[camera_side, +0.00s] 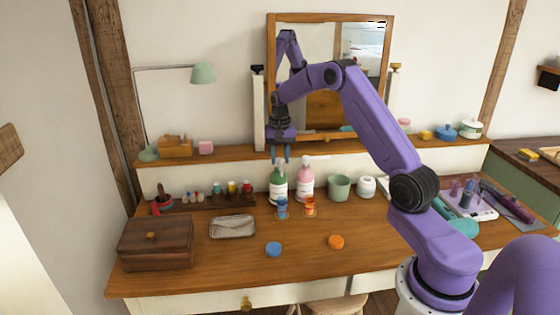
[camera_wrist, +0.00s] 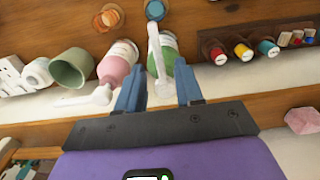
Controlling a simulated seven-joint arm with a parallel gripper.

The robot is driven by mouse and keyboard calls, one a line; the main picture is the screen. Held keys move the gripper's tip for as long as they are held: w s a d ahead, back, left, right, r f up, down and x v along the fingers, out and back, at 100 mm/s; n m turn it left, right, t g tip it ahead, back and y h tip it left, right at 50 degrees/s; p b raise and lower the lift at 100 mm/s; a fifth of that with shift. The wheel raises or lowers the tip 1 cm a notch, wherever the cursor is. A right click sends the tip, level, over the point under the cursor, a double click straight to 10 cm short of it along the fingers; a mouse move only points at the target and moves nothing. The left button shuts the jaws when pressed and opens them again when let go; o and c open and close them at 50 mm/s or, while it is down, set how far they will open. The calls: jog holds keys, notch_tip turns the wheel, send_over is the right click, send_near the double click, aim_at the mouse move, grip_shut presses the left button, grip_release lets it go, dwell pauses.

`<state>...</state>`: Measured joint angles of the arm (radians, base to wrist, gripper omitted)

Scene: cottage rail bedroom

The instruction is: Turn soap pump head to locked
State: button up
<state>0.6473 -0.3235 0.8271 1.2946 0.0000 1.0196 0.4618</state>
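A green soap pump bottle (camera_side: 278,190) stands on the desk against the raised shelf. In the wrist view, the green bottle (camera_wrist: 167,47) shows between my fingers, its white pump head (camera_wrist: 155,48) long and thin. A pink pump bottle (camera_side: 305,182) stands just right of it, its white spout (camera_side: 317,157) pointing right. The pink bottle also shows in the wrist view (camera_wrist: 118,62). My gripper (camera_side: 280,160) is open and points down above the green bottle. In the wrist view, the fingers (camera_wrist: 160,72) are apart, one on each side of the green bottle's head. Contact cannot be told.
A green cup (camera_side: 339,188) and white jar (camera_side: 366,187) stand right of the bottles. Blue (camera_side: 282,208) and orange (camera_side: 309,206) small cups stand in front. Small bottles in a rack (camera_side: 215,198) are at left. A mirror (camera_side: 330,75) stands behind.

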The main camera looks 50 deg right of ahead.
jog(key=shift+f, duration=0.8)
jog(key=shift+c, duration=0.3)
grip_shut()
dwell(0.7)
